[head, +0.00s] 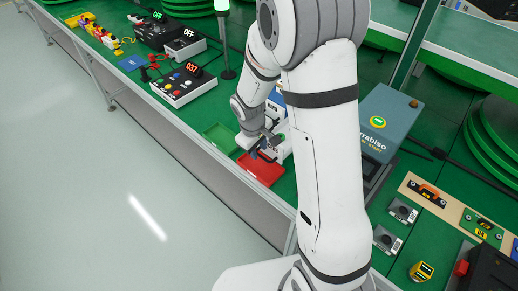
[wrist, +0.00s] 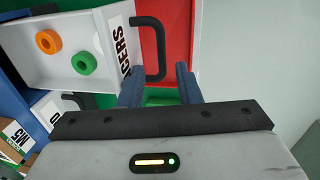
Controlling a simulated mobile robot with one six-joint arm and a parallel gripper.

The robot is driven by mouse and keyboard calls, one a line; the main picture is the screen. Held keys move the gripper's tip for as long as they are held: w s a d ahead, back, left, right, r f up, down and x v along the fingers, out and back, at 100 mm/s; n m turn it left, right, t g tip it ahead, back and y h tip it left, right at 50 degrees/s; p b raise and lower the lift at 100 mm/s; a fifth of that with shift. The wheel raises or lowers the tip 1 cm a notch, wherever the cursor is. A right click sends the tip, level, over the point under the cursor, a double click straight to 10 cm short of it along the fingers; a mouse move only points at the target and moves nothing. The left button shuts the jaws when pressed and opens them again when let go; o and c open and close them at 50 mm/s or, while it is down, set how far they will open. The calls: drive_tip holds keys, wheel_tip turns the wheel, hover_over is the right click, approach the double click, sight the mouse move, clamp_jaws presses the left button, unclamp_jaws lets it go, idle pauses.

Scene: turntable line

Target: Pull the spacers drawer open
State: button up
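The spacers drawer (wrist: 95,72) is a white open-topped box in the wrist view, standing out from its cabinet. An orange ring and a green ring lie inside it. Its front label is partly cut off and reads "CERS". The black handle (wrist: 162,45) is a loop on the drawer front. My gripper (wrist: 160,80) has two blue fingers spread apart, with the handle's near end around the gap between their tips. I see no finger clamped on it. In the head view my gripper (head: 264,150) is small, beside the white drawer and over the red tray.
A red tray (head: 260,171) lies under the drawer front, with a green tray (head: 219,138) to its left. Another labelled white drawer front (wrist: 48,112) shows lower left in the wrist view. A control box (head: 184,84) stands further left on the bench.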

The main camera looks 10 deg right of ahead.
wheel_tip(320, 180, up, 7)
drive_tip(key=shift+s+a, duration=0.35)
drive_tip(key=shift+a, duration=0.1)
drive_tip(key=shift+f, duration=0.1)
drive_tip(key=s+d+r+m, duration=0.2)
drive_tip(key=s+r, duration=0.4)
drive_tip(key=s, duration=0.3)
drive_tip(key=s+d+r+m+t+y, duration=0.1)
drive_tip(key=s+d+r+m, duration=0.2)
drive_tip(key=s+r+m, duration=0.2)
drive_tip(key=s+r, duration=0.2)
drive_tip(key=s, duration=0.2)
drive_tip(key=shift+s+t+y, duration=0.3)
drive_tip(key=shift+s, duration=0.1)
